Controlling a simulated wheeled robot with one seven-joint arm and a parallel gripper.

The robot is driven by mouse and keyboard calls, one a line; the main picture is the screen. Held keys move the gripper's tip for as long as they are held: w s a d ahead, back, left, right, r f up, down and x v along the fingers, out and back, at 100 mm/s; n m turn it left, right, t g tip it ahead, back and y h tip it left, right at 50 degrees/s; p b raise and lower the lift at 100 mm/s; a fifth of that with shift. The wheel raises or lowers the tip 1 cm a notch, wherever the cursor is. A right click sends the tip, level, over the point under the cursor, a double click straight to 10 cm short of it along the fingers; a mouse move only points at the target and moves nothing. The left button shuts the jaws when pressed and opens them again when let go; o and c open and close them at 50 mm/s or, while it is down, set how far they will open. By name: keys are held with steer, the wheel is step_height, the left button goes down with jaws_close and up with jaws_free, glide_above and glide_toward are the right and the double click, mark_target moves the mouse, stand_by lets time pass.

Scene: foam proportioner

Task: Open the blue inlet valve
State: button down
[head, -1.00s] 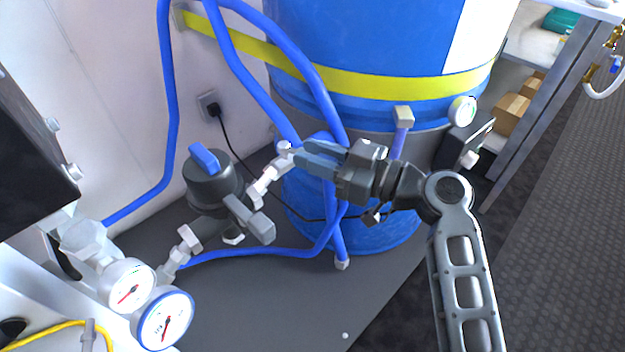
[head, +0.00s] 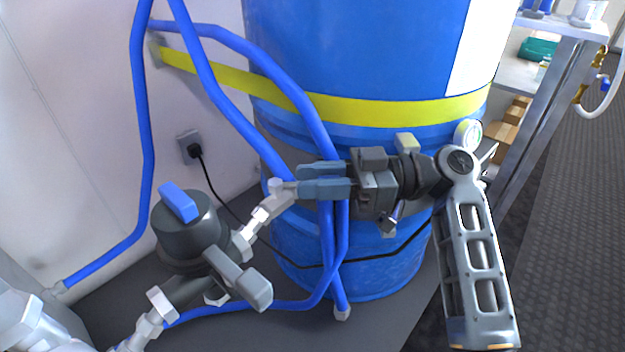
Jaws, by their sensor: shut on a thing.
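The inlet valve (head: 275,189) is a small silver fitting at the upper right end of a short silver pipe, in the middle of the head view. The pipe slopes up from a grey round device (head: 188,236) with a blue top knob. My gripper (head: 304,181) comes in from the right, level, with its fingertips just right of the valve's silver top. It is shut on the valve's handle, which is mostly hidden between the blue-grey fingers. How far the handle is turned cannot be told.
A large blue drum (head: 370,55) with a yellow band (head: 400,110) stands behind my gripper. Blue hoses (head: 147,130) hang along the wall and pass behind my fingers. A black cable runs from a wall socket (head: 190,147). Shelves (head: 560,80) stand at the right, beside open dark floor.

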steer(key=c, duration=1)
jaws_free()
steer(key=shift+o, duration=0.2)
step_height(320, 180, up, 5)
steer(key=shift+f+p, duration=0.1)
steer(key=shift+p, duration=1.05)
steer(key=s+d+r+p, duration=0.3)
steer(key=d+r, duration=0.3)
steer(key=d, duration=0.5)
steer(key=shift+s, duration=0.4)
steer(key=shift+r, duration=0.1)
steer(key=shift+c, duration=0.2)
